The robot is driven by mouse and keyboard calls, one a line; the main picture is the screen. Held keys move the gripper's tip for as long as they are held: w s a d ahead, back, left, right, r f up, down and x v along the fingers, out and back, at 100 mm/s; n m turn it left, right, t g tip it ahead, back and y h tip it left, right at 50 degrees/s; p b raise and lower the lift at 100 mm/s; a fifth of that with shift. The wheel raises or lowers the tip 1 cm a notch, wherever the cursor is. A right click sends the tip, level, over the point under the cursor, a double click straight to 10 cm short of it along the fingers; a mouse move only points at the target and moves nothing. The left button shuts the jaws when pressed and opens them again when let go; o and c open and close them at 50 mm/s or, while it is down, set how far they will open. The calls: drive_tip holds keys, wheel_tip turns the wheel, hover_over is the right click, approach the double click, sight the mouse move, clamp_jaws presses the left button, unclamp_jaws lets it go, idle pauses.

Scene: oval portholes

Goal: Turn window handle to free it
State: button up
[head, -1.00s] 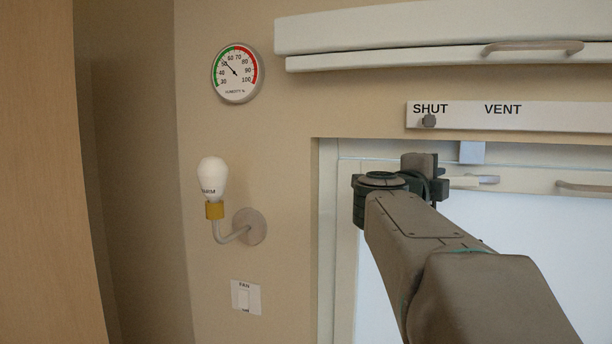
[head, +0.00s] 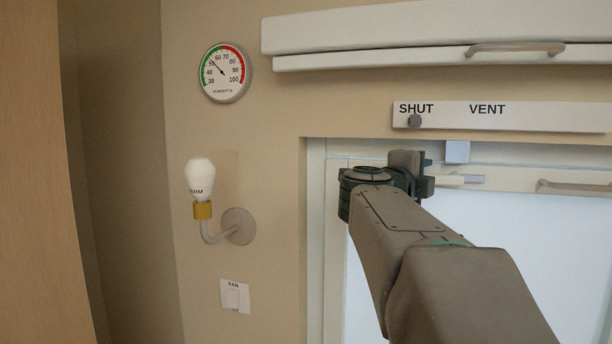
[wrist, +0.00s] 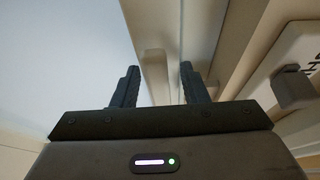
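The window (head: 480,260) has a pale frame and a bright pane. A small pale handle (head: 468,180) lies level on its upper rail, partly hidden by my gripper. My gripper (head: 426,175) is at the handle's left end in the head view. In the wrist view my gripper (wrist: 158,86) is open, with its two dark fingers apart. A pale bar that looks like the window handle (wrist: 154,68) shows between the fingers. I cannot tell whether a finger touches it. A grey block (head: 457,152) sits at the top of the frame, above the handle.
Above the window is a strip marked SHUT and VENT (head: 500,115), with a grey knob (head: 414,121) under SHUT. A long bar handle (head: 580,188) is to the right on the rail. A wall lamp (head: 201,180), gauge (head: 226,72) and fan switch (head: 234,297) are on the left.

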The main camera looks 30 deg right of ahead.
drive_tip(key=b+v, duration=0.3)
drive_tip(key=v, duration=1)
drive_tip(key=shift+a+b, duration=0.35)
drive_tip(key=shift+a, duration=0.05)
drive_tip(key=shift+r, duration=0.1)
